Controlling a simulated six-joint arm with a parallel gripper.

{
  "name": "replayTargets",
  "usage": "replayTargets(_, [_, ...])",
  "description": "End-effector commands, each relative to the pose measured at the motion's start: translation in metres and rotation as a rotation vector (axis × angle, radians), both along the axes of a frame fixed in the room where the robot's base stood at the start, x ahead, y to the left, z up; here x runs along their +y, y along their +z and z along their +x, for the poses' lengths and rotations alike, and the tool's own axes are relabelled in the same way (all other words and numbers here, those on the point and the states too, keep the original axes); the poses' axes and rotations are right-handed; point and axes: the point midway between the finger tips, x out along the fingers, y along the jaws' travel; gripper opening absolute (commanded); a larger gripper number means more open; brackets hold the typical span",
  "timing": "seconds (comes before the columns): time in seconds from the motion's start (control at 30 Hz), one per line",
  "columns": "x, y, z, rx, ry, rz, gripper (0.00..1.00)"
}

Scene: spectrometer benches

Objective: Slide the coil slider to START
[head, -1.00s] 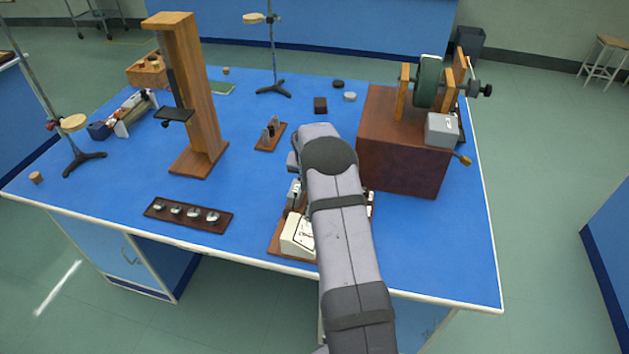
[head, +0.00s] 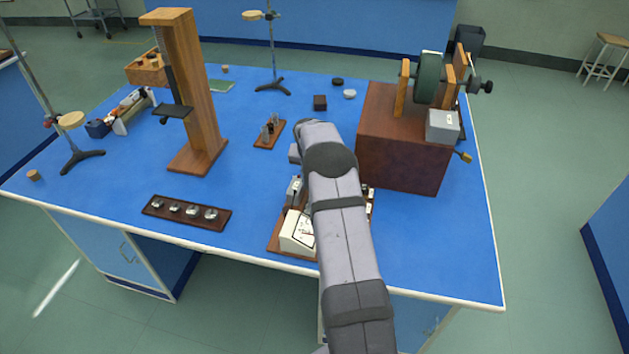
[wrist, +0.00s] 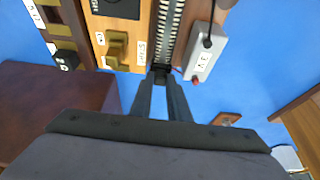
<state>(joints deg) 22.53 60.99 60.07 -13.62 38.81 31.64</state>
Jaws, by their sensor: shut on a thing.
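The coil (wrist: 172,28) is a long, dark, ribbed strip running up from the fingertips in the wrist view. A small dark coil slider (wrist: 161,69) sits at its near end, beside a white label (wrist: 141,51) that appears to read START. My gripper (wrist: 160,80) is shut on the slider, with both fingers close together; the contact itself is small and dark. In the head view my arm covers the gripper, the coil and the slider. Part of the wooden board (head: 279,244) with a white meter (head: 297,231) shows at the arm's left.
A grey box marked 3V (wrist: 204,52) stands right of the coil, with a brass switch (wrist: 117,48) on its left. A large brown box (head: 405,150) stands right of my arm. A wooden stand (head: 195,100) and weight tray (head: 187,213) are at left, with clear blue table between.

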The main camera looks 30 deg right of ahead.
Motion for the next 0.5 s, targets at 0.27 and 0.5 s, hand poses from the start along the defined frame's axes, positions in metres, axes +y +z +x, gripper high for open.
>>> replayTargets(0.27, [-0.0051,0.0019,0.0054,-0.006,0.001,-0.002,0.00])
replayTargets(0.5, [-0.0056,0.0024,0.0056,-0.008,0.002,-0.003,0.34])
